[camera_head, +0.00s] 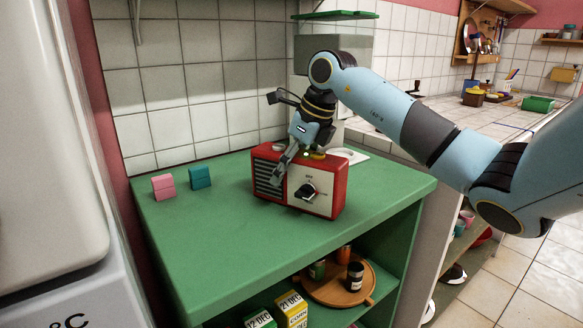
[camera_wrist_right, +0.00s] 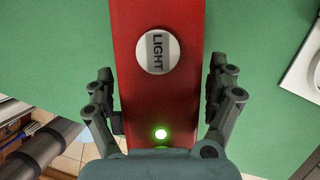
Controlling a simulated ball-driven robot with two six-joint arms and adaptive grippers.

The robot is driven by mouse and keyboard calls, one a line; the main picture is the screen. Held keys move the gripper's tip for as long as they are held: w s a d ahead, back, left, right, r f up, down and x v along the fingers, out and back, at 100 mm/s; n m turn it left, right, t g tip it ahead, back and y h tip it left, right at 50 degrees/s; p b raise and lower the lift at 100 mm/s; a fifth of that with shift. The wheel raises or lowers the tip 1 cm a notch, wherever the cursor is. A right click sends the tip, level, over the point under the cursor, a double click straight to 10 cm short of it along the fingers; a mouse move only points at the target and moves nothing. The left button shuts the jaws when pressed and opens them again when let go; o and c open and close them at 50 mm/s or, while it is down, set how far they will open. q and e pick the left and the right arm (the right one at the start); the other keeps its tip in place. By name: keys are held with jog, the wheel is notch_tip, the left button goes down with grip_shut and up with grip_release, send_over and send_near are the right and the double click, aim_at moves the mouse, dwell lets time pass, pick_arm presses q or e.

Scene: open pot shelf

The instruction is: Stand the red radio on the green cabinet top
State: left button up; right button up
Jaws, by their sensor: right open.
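The red radio (camera_head: 325,190) stands upright on the green cabinet top (camera_head: 220,240), near its right side. Its pale front has a black dial, and a dark slatted speaker is at its left. My right gripper (camera_head: 281,165) is over the radio, pointing down. In the right wrist view the open fingers of this gripper (camera_wrist_right: 163,95) lie on either side of the red radio (camera_wrist_right: 191,75). A round button marked LIGHT and a glowing green light show on the radio's top. Whether the fingers touch its sides I cannot tell. My left gripper is not in view.
A pink block (camera_head: 163,187) and a teal block (camera_head: 200,177) stand at the back left of the top. A tiled wall closes the back; the front left top is clear.

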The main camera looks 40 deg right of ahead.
jog(key=v, duration=1.2)
